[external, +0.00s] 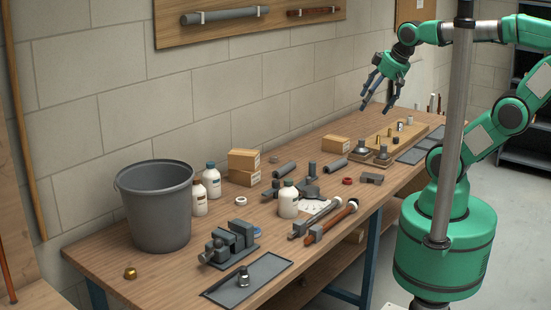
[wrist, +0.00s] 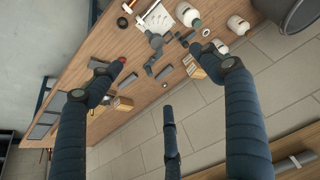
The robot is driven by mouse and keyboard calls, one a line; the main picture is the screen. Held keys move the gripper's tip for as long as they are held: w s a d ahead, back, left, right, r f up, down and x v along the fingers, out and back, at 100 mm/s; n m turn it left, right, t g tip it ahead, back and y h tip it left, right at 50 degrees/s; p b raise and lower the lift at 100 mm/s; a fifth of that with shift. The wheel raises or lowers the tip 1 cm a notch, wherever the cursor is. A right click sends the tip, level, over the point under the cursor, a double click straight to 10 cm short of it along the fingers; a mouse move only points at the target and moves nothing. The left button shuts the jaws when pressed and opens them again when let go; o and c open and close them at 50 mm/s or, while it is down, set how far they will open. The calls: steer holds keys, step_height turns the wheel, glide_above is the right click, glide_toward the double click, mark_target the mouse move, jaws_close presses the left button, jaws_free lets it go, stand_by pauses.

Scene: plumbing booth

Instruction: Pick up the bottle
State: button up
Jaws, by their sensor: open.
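Three white bottles stand upright on the workbench. One bottle with a grey cap (external: 288,203) stands alone near the bench's middle. A blue-capped bottle (external: 212,183) and another white bottle (external: 199,201) stand together just right of the bucket. Bottles also show at the top of the wrist view, one left (wrist: 187,15) and one right (wrist: 238,26). A finger partly hides a white shape between them. My three-fingered gripper (external: 376,99) is open and empty, above the far end of the bench, well apart from the bottles. Its spread fingers also show in the wrist view (wrist: 160,76).
A grey bucket (external: 155,212) stands at the bench's left, with a vise (external: 230,243) in front. A wooden board with fittings (external: 411,136) lies below my gripper. The block wall runs behind the bench.

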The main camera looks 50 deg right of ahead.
steer(key=n+g+p, duration=0.2)
steer(key=g, duration=0.3)
glide_above(289, 180)
steer(key=f, duration=2.3)
steer(key=shift+d+f, duration=0.25)
steer(key=shift+w+a+f+g, duration=0.2)
steer(key=shift+f+g, duration=0.1)
steer(key=shift+f, duration=0.2)
steer(key=shift+s+f, duration=0.1)
steer(key=shift+f, duration=0.05)
steer(key=shift+f+b, duration=0.4)
steer(key=shift+f, duration=3.75)
